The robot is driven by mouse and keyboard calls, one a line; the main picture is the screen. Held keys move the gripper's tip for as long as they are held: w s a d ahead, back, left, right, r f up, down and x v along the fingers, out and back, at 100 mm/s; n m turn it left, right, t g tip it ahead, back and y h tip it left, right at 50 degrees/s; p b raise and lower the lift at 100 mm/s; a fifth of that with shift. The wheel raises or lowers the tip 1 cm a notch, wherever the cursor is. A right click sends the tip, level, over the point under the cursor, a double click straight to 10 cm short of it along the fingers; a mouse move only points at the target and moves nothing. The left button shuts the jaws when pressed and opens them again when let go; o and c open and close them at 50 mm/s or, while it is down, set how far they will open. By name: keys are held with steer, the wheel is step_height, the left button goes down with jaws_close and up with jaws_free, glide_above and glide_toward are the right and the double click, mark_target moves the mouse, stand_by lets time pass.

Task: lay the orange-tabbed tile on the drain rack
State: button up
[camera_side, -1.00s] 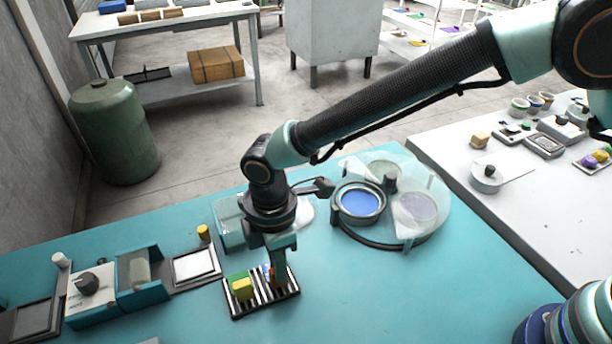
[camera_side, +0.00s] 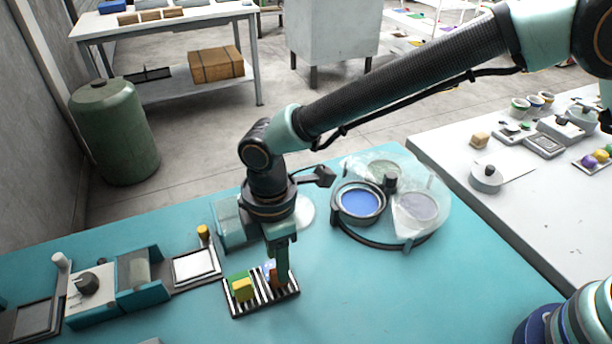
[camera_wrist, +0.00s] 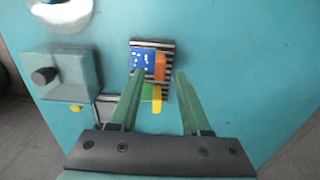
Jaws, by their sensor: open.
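The orange-tabbed tile (camera_wrist: 144,60) is blue with white specks, and its orange tab (camera_wrist: 160,67) is on its right in the wrist view. It lies on the striped drain rack (camera_wrist: 166,43). In the side view its tab (camera_side: 273,275) shows just left of my gripper (camera_side: 282,280), and most of its blue face is hidden. My gripper (camera_wrist: 160,73) is open in the wrist view, with one finger on each side of the tab, the left finger near the blue face. I cannot tell whether either finger touches the tile.
A green tile (camera_side: 237,277) with a yellow tab (camera_side: 243,290) sits on the rack's left part. A round station with a blue dish (camera_side: 361,202) stands behind right. A teal roller unit (camera_side: 138,283) and white pad (camera_side: 194,265) are left. The table right of the rack is clear.

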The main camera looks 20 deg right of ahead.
step_height(320, 180, up, 10)
steer(key=w+d+r+m+t, duration=0.1)
steer(key=w+d+r+m, duration=0.3)
steer(key=d, duration=0.5)
steer(key=s+d+r+m+t, duration=0.1)
steer(key=d+m, duration=0.3)
steer(key=d, duration=0.4)
steer(key=s+d+r+m+t, duration=0.1)
steer(key=s+d+m, duration=0.3)
steer(key=d, duration=0.5)
steer(key=s+d+r+m+t, duration=0.2)
steer(key=d+m, duration=0.4)
steer(key=d, duration=0.3)
steer(key=shift+s+d+t, duration=0.15)
steer(key=shift+s+t, duration=0.15)
steer(key=shift+s, duration=0.35)
steer(key=shift+r, duration=0.1)
